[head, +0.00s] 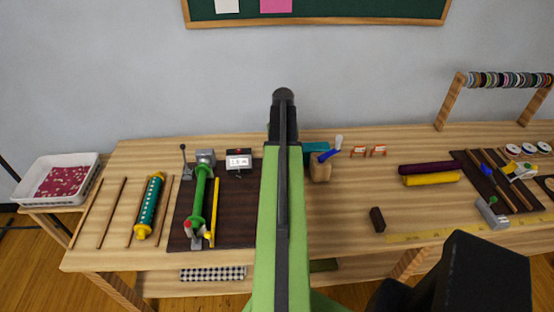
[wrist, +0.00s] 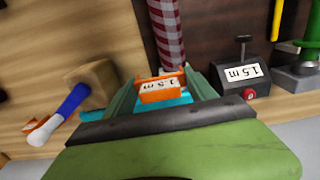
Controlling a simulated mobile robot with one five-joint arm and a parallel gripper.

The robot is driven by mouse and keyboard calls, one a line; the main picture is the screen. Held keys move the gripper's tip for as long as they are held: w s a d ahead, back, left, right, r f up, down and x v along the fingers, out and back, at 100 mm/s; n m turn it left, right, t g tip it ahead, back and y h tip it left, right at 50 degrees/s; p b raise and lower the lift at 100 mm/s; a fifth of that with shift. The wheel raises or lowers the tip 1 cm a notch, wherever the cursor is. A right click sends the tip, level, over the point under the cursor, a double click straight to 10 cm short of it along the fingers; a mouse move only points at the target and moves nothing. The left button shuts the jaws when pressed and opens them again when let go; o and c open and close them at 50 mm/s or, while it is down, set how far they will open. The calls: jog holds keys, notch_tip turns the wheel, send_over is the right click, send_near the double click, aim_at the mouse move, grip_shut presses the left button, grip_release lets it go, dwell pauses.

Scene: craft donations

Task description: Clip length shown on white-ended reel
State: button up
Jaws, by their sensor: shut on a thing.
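My gripper (wrist: 162,92) is shut on an orange clip with a white label reading 1.5 m (wrist: 160,87). A teal surface shows just behind the clip; I cannot tell whether they touch. In the head view my arm hides the gripper and clip. The length counter (wrist: 243,75) reads 1.5 m and also shows in the head view (head: 239,160). A red-and-white checked roll (wrist: 167,30) lies beyond the clip in the wrist view; its ends are not visible. Small white-ended reels (head: 513,149) lie at the far right of the bench.
A wooden block with a blue-and-white marker (head: 320,171) stands beside a teal box (head: 314,148). Two orange-and-white tags (head: 358,151) stand farther right. A green roll (head: 197,195) and a yellow-ended teal reel (head: 149,206) lie left. Bench between block and yellow roll (head: 433,179) is mostly clear.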

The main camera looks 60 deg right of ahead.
jog(key=s+a+r+p, duration=0.2)
jog(key=a+r, duration=0.1)
jog(key=a, duration=0.5)
jog(key=f+b, duration=0.9)
jog(key=shift+d+f, duration=0.2)
jog(key=o, duration=1.4)
jog(key=shift+r, duration=0.15)
